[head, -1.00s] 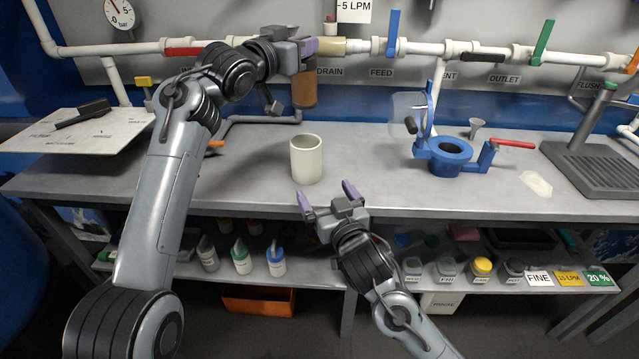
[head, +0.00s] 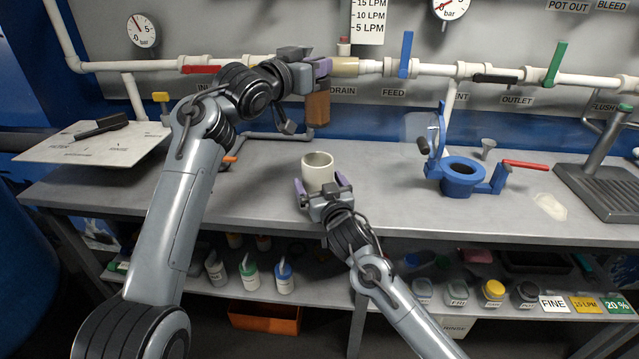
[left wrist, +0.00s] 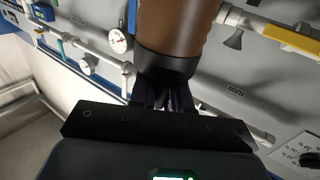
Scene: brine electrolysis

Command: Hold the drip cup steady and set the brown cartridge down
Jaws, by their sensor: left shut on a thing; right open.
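The brown cartridge (head: 317,108) hangs upright in my left gripper (head: 322,68), above the back of the bench. In the left wrist view the cartridge (left wrist: 178,30) shows its brown body and a dark end cap at the fingers, which are shut on it. The white drip cup (head: 318,171) stands upright on the bench, in front of and below the cartridge. My right gripper (head: 323,186) is open at the near side of the cup, with its purple fingers at either side of it. Whether the fingers touch the cup I cannot tell.
A white board (head: 60,150) with a black tool lies at the left. White pipes with valves run behind. The bench (head: 400,215) between cup and holder is clear.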

